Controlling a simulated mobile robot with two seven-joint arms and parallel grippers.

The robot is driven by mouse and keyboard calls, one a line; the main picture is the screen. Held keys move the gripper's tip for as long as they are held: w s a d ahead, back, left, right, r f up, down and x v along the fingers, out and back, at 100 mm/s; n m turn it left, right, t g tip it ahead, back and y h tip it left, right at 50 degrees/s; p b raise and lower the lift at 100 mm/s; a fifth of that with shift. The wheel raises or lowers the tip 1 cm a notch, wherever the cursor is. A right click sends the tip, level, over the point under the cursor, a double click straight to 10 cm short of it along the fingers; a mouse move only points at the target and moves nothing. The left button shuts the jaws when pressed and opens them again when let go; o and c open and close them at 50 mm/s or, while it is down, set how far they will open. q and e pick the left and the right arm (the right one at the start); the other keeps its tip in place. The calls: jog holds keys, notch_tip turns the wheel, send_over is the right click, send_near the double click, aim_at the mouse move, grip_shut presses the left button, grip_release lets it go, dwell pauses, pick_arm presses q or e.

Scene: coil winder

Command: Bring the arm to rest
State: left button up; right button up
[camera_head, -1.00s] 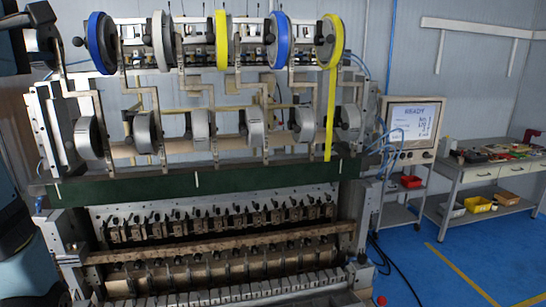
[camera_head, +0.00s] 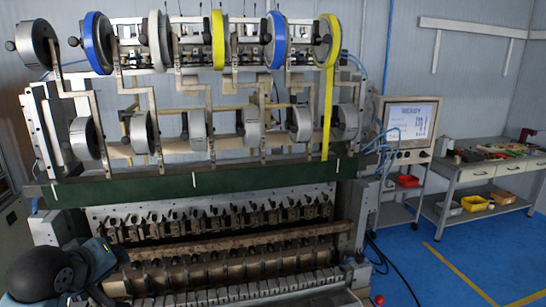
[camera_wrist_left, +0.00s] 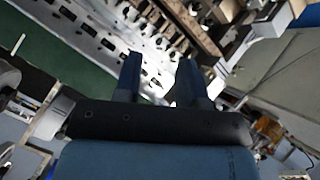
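My left arm shows at the lower left of the head view, with a black rounded joint and a blue-grey link low beside the front of the coil winder (camera_head: 190,182). My left gripper (camera_wrist_left: 161,78) shows in the left wrist view with its two dark fingers apart. Nothing is seen between them, and the metal of the machine shows behind the gap. I cannot make out its fingertips in the head view. My right gripper is in neither view.
Blue, white and yellow reels line the winder's top; a yellow strip (camera_head: 327,115) hangs from the rightmost yellow reel (camera_head: 328,42). A monitor (camera_head: 406,122) stands right of the machine. A workbench (camera_head: 455,172) holds tools and bins.

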pick_arm(q)
jog(key=s+d+f+m+g, duration=0.2)
jog(key=s+f+m+g, duration=0.25)
jog(key=s+f, duration=0.8)
jog(key=s+d+f+m+g, duration=0.3)
jog(key=s+f+m, duration=0.2)
jog(key=s+f, duration=0.8)
jog(key=w+d+f+t+h, duration=0.1)
jog(key=w+d+f+t, duration=0.1)
jog(key=f+t, duration=0.2)
jog(key=w+d+f+m+t+h, duration=0.1)
jog(key=w+d+f+t+h, duration=0.1)
jog(key=f, duration=0.7)
jog(key=shift+w+d+f+t, duration=0.2)
jog(key=shift+d+f+t, duration=0.05)
jog(key=shift+d+t, duration=0.55)
jog(key=shift+a, duration=0.15)
